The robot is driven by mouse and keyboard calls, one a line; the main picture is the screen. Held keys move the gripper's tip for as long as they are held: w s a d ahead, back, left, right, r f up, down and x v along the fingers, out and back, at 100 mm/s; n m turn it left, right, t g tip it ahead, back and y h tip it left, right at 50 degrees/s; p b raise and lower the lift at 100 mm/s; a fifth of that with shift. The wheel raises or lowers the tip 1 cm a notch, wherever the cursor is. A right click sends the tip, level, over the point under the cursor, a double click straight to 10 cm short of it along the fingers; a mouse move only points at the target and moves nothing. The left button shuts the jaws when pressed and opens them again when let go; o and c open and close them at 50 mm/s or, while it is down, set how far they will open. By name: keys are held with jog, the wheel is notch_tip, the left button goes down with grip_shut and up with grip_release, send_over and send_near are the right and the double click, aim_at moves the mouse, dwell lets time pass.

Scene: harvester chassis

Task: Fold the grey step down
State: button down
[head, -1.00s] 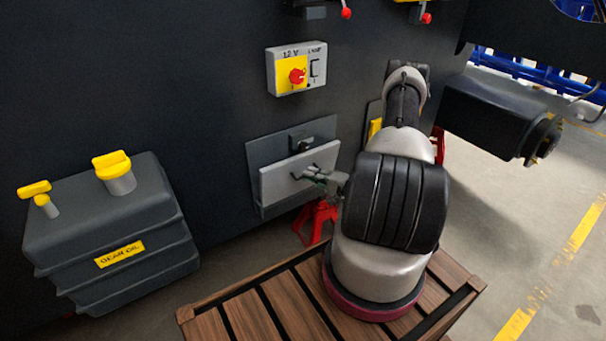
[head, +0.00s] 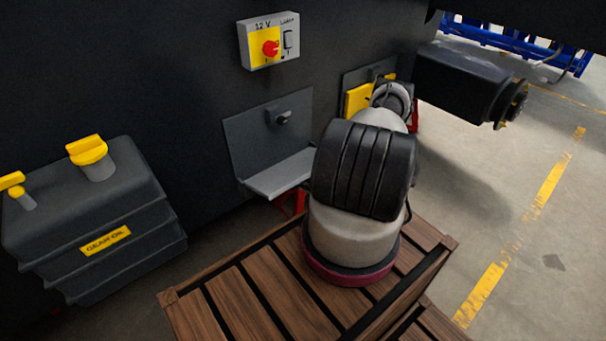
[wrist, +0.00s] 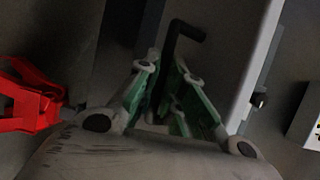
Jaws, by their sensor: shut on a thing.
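The grey step (head: 280,176) sticks out from the foot of its dark grey back plate (head: 265,135), lying about level. A small dark catch (head: 283,117) shows on the plate above it. In the wrist view the step is the pale panel (wrist: 232,50) at upper right. My gripper (wrist: 168,75) has its green-padded fingers closed around a black bent handle (wrist: 188,30) beside that panel. In the head view my arm hides the gripper and the step's right end.
A yellow panel (head: 357,99) on its own plate is just right of the step. The 12 V switch box (head: 270,42) is above. The gear oil tank (head: 90,215) stands left. A red stand (wrist: 35,100) is close to the gripper. A slatted wooden platform (head: 215,300) lies in front.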

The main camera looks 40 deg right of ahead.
notch_tip(320, 180, down, 7)
jog(key=w+t, duration=0.1)
jog(key=shift+n+y, duration=0.3)
jog(key=shift+w+f, duration=0.1)
dwell(0.4)
jog(key=c, duration=1.5)
grip_release()
jog(key=shift+w+f, duration=0.1)
jog(key=shift+f, duration=0.05)
jog(key=v, duration=1.2)
